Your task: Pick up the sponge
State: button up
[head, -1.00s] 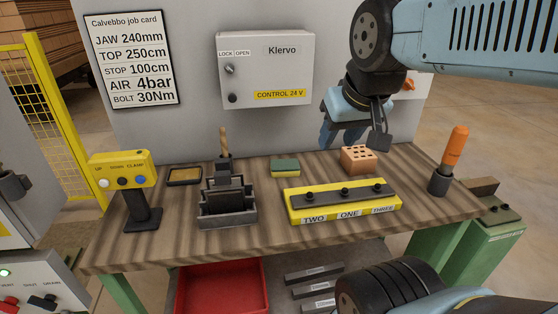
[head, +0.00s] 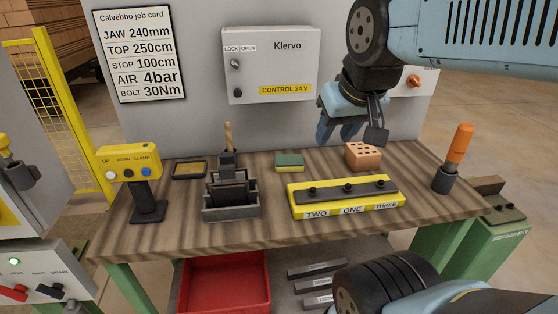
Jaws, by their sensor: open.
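The sponge (head: 289,161) lies on the wooden workbench (head: 170,215), toward its back middle. It has a dark green top and a yellow lower layer. My gripper (head: 350,137) hangs above the back of the bench, to the right of the sponge and apart from it. Its fingers point down and are spread, with nothing seen between them.
A yellow block labelled TWO, ONE, THREE (head: 296,200) stands in front of the sponge. Left of it are a grey holder (head: 232,212), a shallow tray (head: 189,177) and a yellow button box (head: 128,163). An orange-handled tool (head: 459,143) stands at right. A wall with a control cabinet (head: 271,66) rises behind.

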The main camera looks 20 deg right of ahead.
aim_at(284, 163)
jog(key=u, duration=1.4)
jog(key=i, duration=0.1)
jog(key=z, duration=3.1)
jog(key=k, duration=2.65)
jog(key=u, duration=0.75)
jog(key=i, duration=1)
jog(key=z, duration=0.05)
